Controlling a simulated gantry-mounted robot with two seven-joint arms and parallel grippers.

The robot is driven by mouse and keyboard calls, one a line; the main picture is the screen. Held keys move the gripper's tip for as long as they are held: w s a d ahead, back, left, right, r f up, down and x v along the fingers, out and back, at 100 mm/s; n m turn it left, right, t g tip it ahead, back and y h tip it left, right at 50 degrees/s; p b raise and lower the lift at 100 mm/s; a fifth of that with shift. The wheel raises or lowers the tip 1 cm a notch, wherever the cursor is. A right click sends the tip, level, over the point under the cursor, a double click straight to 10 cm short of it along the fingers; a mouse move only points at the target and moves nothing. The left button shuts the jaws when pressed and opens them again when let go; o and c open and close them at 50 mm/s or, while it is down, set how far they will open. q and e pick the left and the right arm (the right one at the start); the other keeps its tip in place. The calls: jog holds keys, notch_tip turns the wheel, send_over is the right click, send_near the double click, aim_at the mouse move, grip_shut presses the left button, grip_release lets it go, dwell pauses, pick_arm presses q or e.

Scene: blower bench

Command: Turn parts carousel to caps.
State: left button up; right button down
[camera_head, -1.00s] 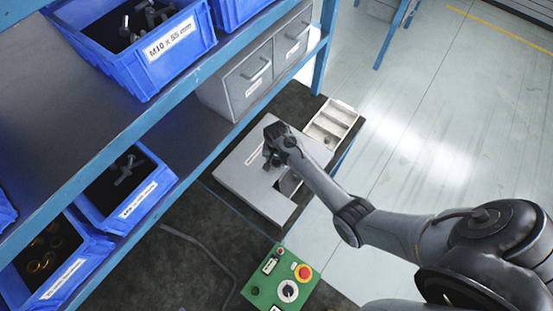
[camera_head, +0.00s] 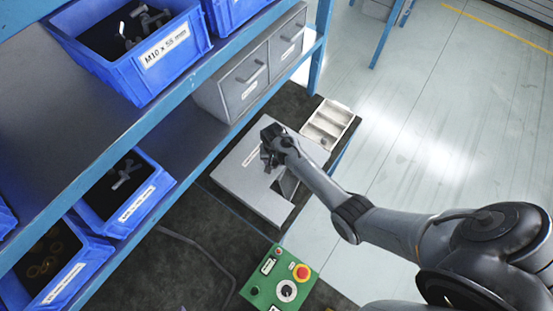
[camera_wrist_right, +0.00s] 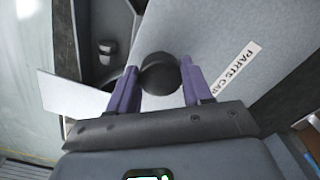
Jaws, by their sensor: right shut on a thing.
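The parts carousel (camera_head: 240,183) is a flat grey cover on the bench, with a label strip reading "PARTS CAR…" in the right wrist view (camera_wrist_right: 237,68). A round black knob (camera_wrist_right: 160,72) stands on it. My right gripper (camera_wrist_right: 160,84) has its purple fingers on either side of the knob, shut on it. In the head view, my right gripper (camera_head: 271,158) hides the knob. My left gripper is out of view.
A white divided tray (camera_head: 327,124) stands behind the carousel. A green control box (camera_head: 278,283) with a red button (camera_head: 302,272) sits in front. Grey drawers (camera_head: 245,80) and a blue-edged shelf with blue bins (camera_head: 135,205) are at the left. Open floor lies to the right.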

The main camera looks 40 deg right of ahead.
jog(key=shift+r+n+p, duration=0.1)
jog(key=shift+n+p, duration=0.35)
jog(key=shift+n, duration=0.35)
jog(key=shift+n+p, duration=0.3)
jog(key=shift+n, duration=0.2)
jog(key=shift+s+d+n+p, duration=0.1)
jog(key=shift+d+n+p, duration=0.05)
jog(key=shift+n+p, duration=1.1)
jog(key=shift+n, duration=1.15)
jog(key=shift+n+p, duration=0.7)
jog(key=shift+n, duration=1.2)
jog(key=shift+d+n, duration=0.1)
jog(key=shift+n, duration=1.8)
jog(key=shift+f+n, duration=0.2)
jog(key=shift+n, duration=0.4)
